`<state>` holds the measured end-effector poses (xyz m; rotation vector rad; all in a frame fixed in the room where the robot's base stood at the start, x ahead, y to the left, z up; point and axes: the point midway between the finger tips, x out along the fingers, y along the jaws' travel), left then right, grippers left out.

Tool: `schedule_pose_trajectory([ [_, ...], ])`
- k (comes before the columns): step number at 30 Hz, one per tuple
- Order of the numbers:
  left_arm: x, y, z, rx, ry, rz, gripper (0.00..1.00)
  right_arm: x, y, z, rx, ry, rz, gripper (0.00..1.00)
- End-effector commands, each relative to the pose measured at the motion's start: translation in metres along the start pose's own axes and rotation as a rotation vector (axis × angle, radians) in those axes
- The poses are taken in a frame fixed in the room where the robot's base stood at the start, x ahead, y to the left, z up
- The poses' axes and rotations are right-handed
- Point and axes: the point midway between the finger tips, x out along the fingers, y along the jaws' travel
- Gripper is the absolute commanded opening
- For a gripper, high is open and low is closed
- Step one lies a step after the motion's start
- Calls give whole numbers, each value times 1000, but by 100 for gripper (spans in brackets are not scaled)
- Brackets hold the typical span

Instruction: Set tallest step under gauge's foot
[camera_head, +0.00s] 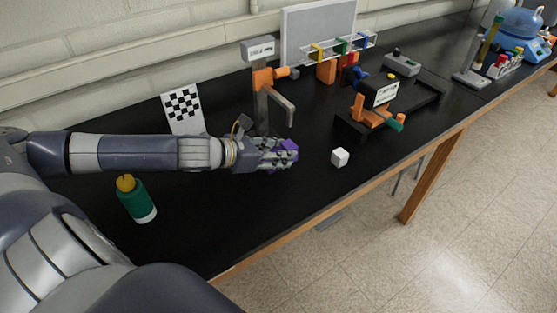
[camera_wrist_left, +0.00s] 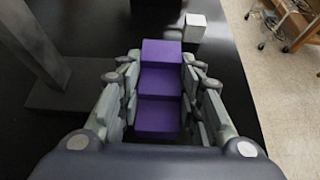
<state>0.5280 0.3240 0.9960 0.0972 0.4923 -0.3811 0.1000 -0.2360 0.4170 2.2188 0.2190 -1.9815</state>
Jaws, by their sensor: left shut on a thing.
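My left gripper (camera_head: 284,155) is shut on a purple stepped block (camera_head: 291,146). In the left wrist view the block (camera_wrist_left: 160,84) lies between the two fingers (camera_wrist_left: 160,100), with three steps showing; I cannot tell for sure which is tallest. The gauge has a grey post, an orange carriage (camera_head: 263,78) and a bent grey arm whose foot (camera_head: 290,119) hangs down on the right. The held block is below and in front of this foot in the head view, apart from it. The gauge's dark post and base (camera_wrist_left: 55,88) show at the left in the wrist view.
A white cube (camera_head: 340,157) sits right of my gripper, near the front edge. A green bottle (camera_head: 137,200) stands front left. A checkered board (camera_head: 184,108) leans behind my arm. An orange fixture (camera_head: 372,112) on a black frame is to the right. Black tabletop around the cube is clear.

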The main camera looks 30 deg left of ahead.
Motion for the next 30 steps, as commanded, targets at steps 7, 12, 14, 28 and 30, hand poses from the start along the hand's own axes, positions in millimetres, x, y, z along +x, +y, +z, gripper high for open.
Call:
schedule_pose_trajectory([
  [7, 10, 0, -19, -6, -1, -2, 3, -7, 0, 5, 0, -10, -1, 40],
  [12, 16, 1, -30, -1, -1, -1, 3, -10, -2, 13, 0, -23, -3, 40],
  [14, 17, 1, -31, 0, -1, -1, 3, -10, -3, 15, 1, -26, -3, 40],
  [28, 18, 0, -34, 0, 0, -1, 53, -7, -5, 13, 2, -23, -6, 40],
  [30, 18, 0, -34, 0, 1, -1, 53, -7, -5, 12, 2, -21, -6, 40],
])
